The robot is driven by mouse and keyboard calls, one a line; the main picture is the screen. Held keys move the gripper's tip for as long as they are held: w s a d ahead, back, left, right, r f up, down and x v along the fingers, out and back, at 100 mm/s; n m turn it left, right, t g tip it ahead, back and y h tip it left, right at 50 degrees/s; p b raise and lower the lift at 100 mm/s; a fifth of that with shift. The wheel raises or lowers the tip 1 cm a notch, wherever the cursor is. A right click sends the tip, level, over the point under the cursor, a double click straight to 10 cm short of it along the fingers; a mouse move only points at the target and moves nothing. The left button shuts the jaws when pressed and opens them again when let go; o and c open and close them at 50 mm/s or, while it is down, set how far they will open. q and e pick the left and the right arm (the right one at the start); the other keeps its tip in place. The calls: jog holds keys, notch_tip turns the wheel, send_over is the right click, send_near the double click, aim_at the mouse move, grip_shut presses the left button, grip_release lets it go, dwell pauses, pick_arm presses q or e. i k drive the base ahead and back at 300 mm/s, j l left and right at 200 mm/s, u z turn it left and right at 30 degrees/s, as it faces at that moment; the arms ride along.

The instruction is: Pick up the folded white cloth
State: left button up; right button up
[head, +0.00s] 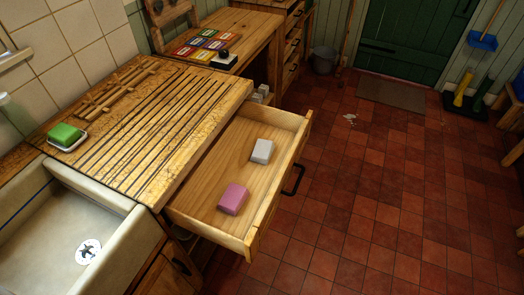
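A small white block-shaped thing (262,151) lies in the open wooden drawer (222,222), toward its far end. It may be the folded white cloth, but it could also be a bar of soap; I cannot tell. A pink bar (233,199) lies nearer in the same drawer, apart from the white thing. A small whitish thing (350,118) lies on the floor tiles farther back, too small to make out. Neither of my grippers shows in the head view.
The drawer juts out below the grooved wooden drainboard (150,125). A green block (65,134) sits on a white dish beside the pale sink (40,245). Coloured cards (205,45) lie on the table behind. A mat (392,93) lies before the green door. The red-tiled floor at right is mostly clear.

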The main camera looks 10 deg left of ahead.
aim_at(264, 149)
jog(key=i+l+u, duration=0.1)
jog(key=l+u, duration=0.3)
jog(key=i+l+u, duration=0.1)
jog(key=l+u, duration=0.25)
